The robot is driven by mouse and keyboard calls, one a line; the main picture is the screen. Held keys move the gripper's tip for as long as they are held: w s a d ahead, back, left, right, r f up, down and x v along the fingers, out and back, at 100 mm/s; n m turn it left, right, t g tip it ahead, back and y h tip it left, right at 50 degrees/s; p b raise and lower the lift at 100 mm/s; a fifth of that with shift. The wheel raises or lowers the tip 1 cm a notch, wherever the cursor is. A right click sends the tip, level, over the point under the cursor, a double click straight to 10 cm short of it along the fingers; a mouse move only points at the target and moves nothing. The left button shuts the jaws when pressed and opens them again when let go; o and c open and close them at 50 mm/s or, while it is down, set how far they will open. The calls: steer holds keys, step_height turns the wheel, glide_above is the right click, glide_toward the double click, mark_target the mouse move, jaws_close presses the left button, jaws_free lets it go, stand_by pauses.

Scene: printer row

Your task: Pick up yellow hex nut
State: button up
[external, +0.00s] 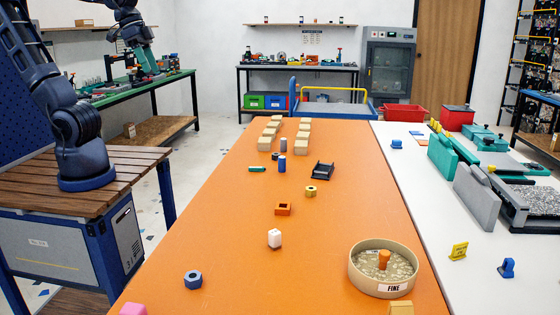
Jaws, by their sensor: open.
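The yellow hex nut (310,191) lies on the orange tabletop (225,225), near the middle of the external view. It is small, with a dark hole. An orange block with a dark opening (283,209) is nearer the camera, just to its left. My gripper (150,73) hangs at the upper left, open and well apart from the nut. Its fingertips are small and hard to separate from the cluttered bench behind. The upper part of my arm is cut off by the picture's top edge.
A dark tray (322,171) sits just behind the nut. Blue cylinders (282,164), beige blocks (265,144), a white piece (274,238) and a blue-grey hex nut (193,280) share the table. A round bin marked FINE (384,282) stands at front right. The table's left-middle is clear.

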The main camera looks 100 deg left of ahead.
steer(key=w+a+n+g, duration=0.1)
steer(key=w+n, duration=0.3)
steer(key=w, duration=1)
steer(key=n+g, duration=0.3)
steer(key=n, duration=1)
glide_above(311, 188)
steer(key=f, duration=3.5)
steer(key=shift+s+a+f, duration=0.15)
steer(key=shift+s+a, duration=0.05)
steer(key=shift+w+d+f, duration=0.1)
steer(key=shift+d+f, duration=0.1)
steer(key=shift+f, duration=1.15)
steer(key=shift+w+d+f, duration=0.1)
steer(key=shift+d+f, duration=0.05)
steer(key=shift+f, duration=1.15)
steer(key=c, duration=1.1)
steer(key=shift+o, duration=0.2)
steer(key=shift+r, duration=0.15)
